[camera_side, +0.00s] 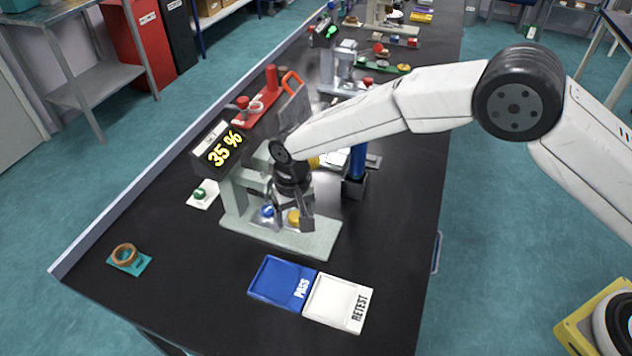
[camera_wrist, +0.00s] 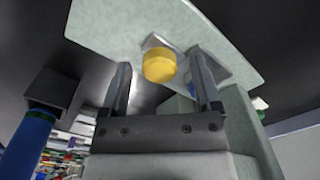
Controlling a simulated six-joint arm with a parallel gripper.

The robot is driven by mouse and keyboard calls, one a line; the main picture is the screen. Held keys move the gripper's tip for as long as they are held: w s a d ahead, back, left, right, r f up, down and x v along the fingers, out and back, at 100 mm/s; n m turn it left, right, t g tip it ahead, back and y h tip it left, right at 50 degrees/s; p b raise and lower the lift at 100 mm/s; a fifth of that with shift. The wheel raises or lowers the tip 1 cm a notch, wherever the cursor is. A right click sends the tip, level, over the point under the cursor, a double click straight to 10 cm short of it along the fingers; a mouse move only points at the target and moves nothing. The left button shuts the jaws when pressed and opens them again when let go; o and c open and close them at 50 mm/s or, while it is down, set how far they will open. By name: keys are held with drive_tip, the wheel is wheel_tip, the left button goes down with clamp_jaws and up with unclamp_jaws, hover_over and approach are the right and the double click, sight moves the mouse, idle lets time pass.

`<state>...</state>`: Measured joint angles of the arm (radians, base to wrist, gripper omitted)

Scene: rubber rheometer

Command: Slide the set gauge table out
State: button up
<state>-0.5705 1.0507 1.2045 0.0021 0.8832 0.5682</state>
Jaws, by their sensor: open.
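A round yellow knob (camera_side: 294,216) stands on a small metal plate on the pale green base (camera_side: 318,243) of the machine; I take this to be the set gauge table. In the wrist view the yellow knob (camera_wrist: 159,65) shows between my two fingers, near their tips. My gripper (camera_side: 292,217) is open and points down over the base, one finger on each side of the knob. I cannot tell whether a finger touches it. A blue knob (camera_side: 267,211) sits to the left of the yellow one; in the wrist view it is mostly hidden behind the right finger.
The display (camera_side: 222,148) reads 35 %. A green button (camera_side: 200,193) is left of the machine, a blue column (camera_side: 357,163) right of it. Blue PASS (camera_side: 270,281) and white RETEST (camera_side: 338,302) trays lie in front. A brown ring (camera_side: 124,254) lies at the left.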

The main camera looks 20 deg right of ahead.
clamp_jaws()
idle(1.4)
